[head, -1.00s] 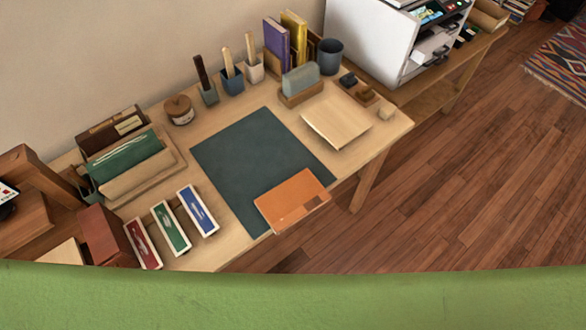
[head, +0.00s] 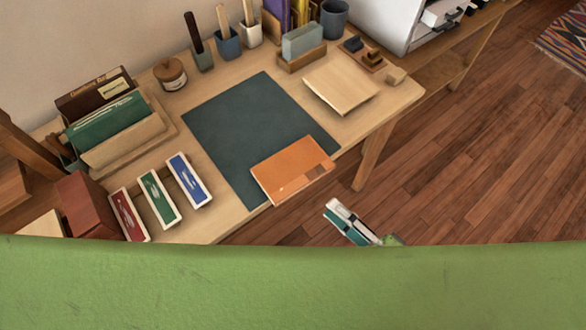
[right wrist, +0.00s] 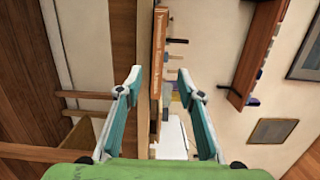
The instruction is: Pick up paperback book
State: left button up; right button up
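The paperback book (head: 291,169) is orange and lies flat at the desk's front edge, partly on a dark green mat (head: 245,130), its near corner reaching past the edge. In the right wrist view the book (right wrist: 158,45) shows nearly edge-on, straight ahead between the fingers. My right gripper (head: 335,210) is just off the desk's front edge, below and right of the book in the head view, apart from it. In the right wrist view the gripper (right wrist: 160,76) has its two teal fingers spread and empty. My left gripper is not in view.
Three narrow boxes, red, green and blue (head: 188,180), stand left of the mat. A file holder (head: 115,125) is at the left. A pale wooden tray (head: 341,90) lies to the right. Open floor (head: 450,180) lies in front.

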aim_at(307, 185)
jog(key=x, duration=0.4)
jog(key=shift+w+b, duration=0.2)
jog(key=shift+b, duration=0.2)
jog(key=b+x, duration=0.1)
jog(key=x, duration=0.1)
jog(key=b+x, duration=0.1)
jog(key=x, duration=0.1)
jog(key=shift+w+f, duration=0.25)
jog(key=shift+w, duration=0.05)
jog(key=shift+w+a, duration=0.25)
jog(key=shift+a, duration=0.1)
jog(key=shift+r, duration=0.1)
grip_shut()
